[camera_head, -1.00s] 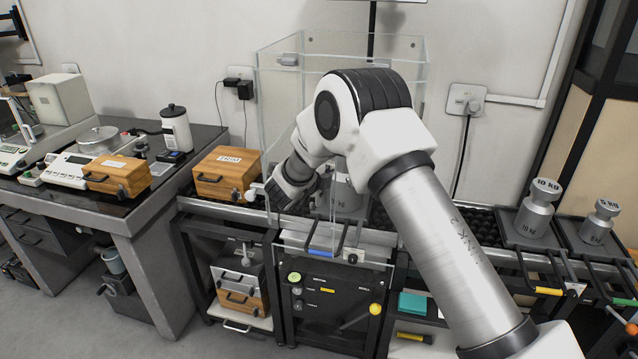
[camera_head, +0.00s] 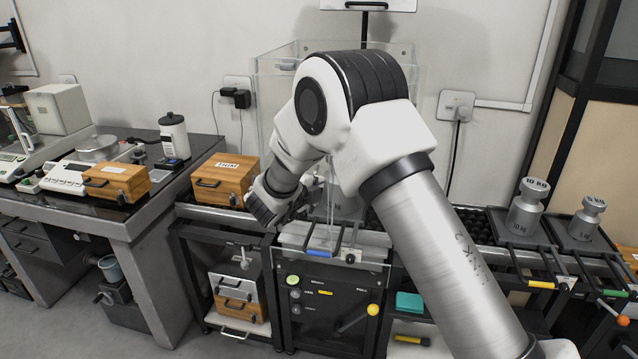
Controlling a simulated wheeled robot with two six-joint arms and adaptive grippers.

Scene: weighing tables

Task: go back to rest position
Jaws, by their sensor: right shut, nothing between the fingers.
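My right arm comes in from the lower right and bends at a large white elbow in the middle of the head view. My right gripper (camera_head: 264,205) hangs at the front left of the clear glass enclosure (camera_head: 277,95), close to a wooden box (camera_head: 222,172). It is shut with nothing held, and its fingertips are partly dark against the rollers. My left gripper is not in view.
Two metal weights, a 10 kg one (camera_head: 527,207) and a smaller one (camera_head: 587,218), stand at the right. A black table (camera_head: 60,205) at the left carries scales, another wooden box (camera_head: 115,182) and a white bottle (camera_head: 175,135). Floor is free in front.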

